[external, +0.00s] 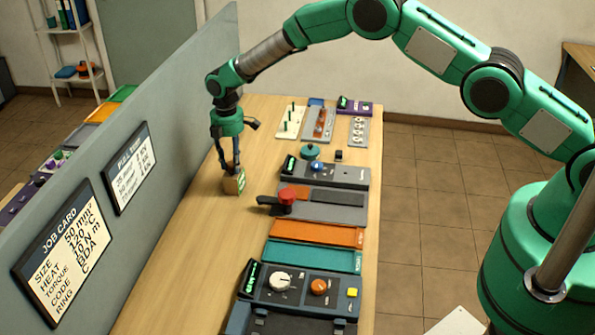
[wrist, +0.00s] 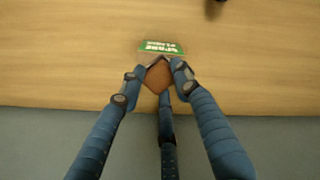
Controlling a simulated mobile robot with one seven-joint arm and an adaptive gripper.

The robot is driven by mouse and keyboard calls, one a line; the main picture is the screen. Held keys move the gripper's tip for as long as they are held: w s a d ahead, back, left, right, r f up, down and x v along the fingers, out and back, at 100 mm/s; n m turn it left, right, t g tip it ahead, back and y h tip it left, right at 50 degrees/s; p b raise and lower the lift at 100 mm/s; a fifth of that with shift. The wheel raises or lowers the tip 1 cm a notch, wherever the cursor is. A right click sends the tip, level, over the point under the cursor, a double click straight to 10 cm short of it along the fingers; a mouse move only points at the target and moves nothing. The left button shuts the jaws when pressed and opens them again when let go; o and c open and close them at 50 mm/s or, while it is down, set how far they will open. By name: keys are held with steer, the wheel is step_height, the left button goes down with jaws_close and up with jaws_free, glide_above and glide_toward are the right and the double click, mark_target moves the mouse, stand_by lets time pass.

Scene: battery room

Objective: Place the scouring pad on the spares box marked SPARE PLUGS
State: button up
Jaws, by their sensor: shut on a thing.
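The spares box (external: 234,184) is a small tan box with a green label, standing on the wooden table near the grey partition. In the wrist view its green label (wrist: 162,46) reads SPARE PLUGS, just beyond my fingertips. My gripper (external: 230,166) points down directly at the box. In the wrist view my gripper (wrist: 157,77) is shut on a brown, diamond-shaped piece, which looks like the scouring pad (wrist: 158,78). The pad is at or just above the box. The fingers hide part of both, and I cannot tell whether they touch.
The grey partition (external: 185,110) with a job card (external: 65,240) stands left of the box. A red-knobbed device (external: 287,195), orange tray (external: 316,233) and control panels (external: 300,290) line the table's right side. Bare table (external: 190,255) lies in front of the box.

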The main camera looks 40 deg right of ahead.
mark_target(232, 164)
steer(key=shift+f, duration=0.15)
steer(key=o, duration=1)
step_height(232, 164, up, 12)
steer(key=b, duration=0.1)
stand_by(0.3)
stand_by(0.8)
